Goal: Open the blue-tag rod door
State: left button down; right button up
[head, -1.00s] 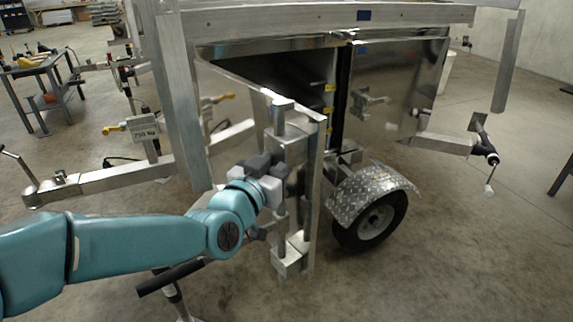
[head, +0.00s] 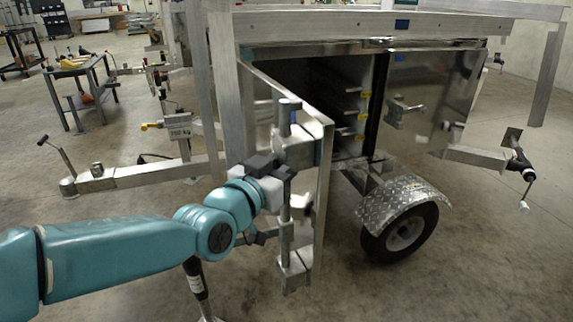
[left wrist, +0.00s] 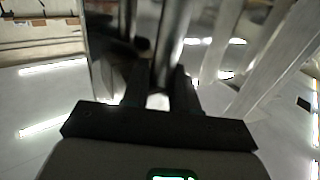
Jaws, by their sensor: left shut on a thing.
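The rod door (head: 318,190) of the aluminium trailer stands swung outward in the head view, seen nearly edge-on. A vertical metal rod (head: 285,212) with brackets runs along its free edge. My left gripper (head: 277,172) is shut on this rod at about mid-height. In the left wrist view the rod (left wrist: 172,40) rises between the two dark fingers (left wrist: 160,88). My right gripper is not in view.
The opening shows shelf rails with yellow tags (head: 363,117). A closed polished door (head: 425,100) with a latch is to its right. A wheel under a diamond-plate fender (head: 405,200) stands right of the open door. Bare concrete floor (head: 370,290) lies in front.

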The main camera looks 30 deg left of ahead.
pick_arm(q)
jog(key=shift+a+r, duration=0.1)
jog(key=c, duration=1)
grip_release()
jog(key=shift+w, duration=0.1)
jog(key=s+b, duration=0.1)
jog(key=s, duration=1.5)
jog(key=shift+s+a, duration=0.15)
jog(key=shift+s, duration=0.1)
